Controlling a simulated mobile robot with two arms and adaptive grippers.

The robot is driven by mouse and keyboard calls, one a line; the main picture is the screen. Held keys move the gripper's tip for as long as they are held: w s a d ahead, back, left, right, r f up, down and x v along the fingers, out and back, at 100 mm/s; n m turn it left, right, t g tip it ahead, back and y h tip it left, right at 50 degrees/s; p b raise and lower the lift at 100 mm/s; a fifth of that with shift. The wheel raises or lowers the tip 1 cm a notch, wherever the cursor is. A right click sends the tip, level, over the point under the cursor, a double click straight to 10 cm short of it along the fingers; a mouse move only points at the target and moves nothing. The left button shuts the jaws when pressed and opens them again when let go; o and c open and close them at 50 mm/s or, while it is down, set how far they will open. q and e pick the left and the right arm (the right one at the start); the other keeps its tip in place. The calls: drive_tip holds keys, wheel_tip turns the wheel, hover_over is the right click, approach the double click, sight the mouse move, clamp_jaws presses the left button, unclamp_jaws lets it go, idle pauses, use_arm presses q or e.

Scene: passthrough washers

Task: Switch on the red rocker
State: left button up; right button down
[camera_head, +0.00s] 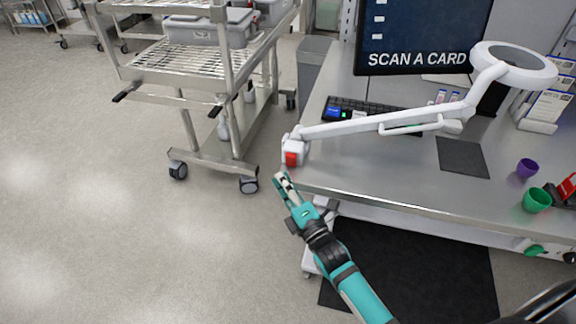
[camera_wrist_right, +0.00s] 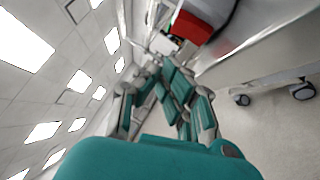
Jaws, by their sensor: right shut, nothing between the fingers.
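The red rocker (camera_head: 291,159) is on a white housing (camera_head: 294,145) at the left front corner of the steel bench, at the base of the white lamp arm. In the right wrist view the red rocker (camera_wrist_right: 192,28) shows large at the top, just beyond the fingers. My right gripper (camera_head: 281,178) is shut and empty, just below and slightly left of the rocker. A small gap seems to lie between them; contact cannot be told for sure. The rocker's on or off position is too small to tell. My left gripper is not in view.
The steel bench (camera_head: 400,195) carries a magnifier lamp (camera_head: 513,62), a keyboard (camera_head: 345,110), a screen (camera_head: 420,35) reading "SCAN A CARD", and purple (camera_head: 527,168) and green (camera_head: 537,200) cups. A wheeled wire cart (camera_head: 165,62) stands left. The floor at left is clear.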

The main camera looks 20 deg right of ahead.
sight(289, 165)
drive_tip(key=shift+w+d+r+p, duration=0.2)
drive_tip(key=shift+w+d+r, duration=0.1)
drive_tip(key=shift+w+d, duration=0.3)
drive_tip(key=shift+w+d+r+p, duration=0.15)
drive_tip(key=shift+w+d+r, duration=0.1)
drive_tip(key=shift+w+d, duration=0.35)
drive_tip(key=shift+a, duration=0.15)
drive_tip(key=shift+w+r+m+p, duration=0.3)
drive_tip(key=shift+r+p, duration=0.3)
drive_tip(key=shift+p, duration=0.5)
drive_tip(key=shift+f, duration=0.35)
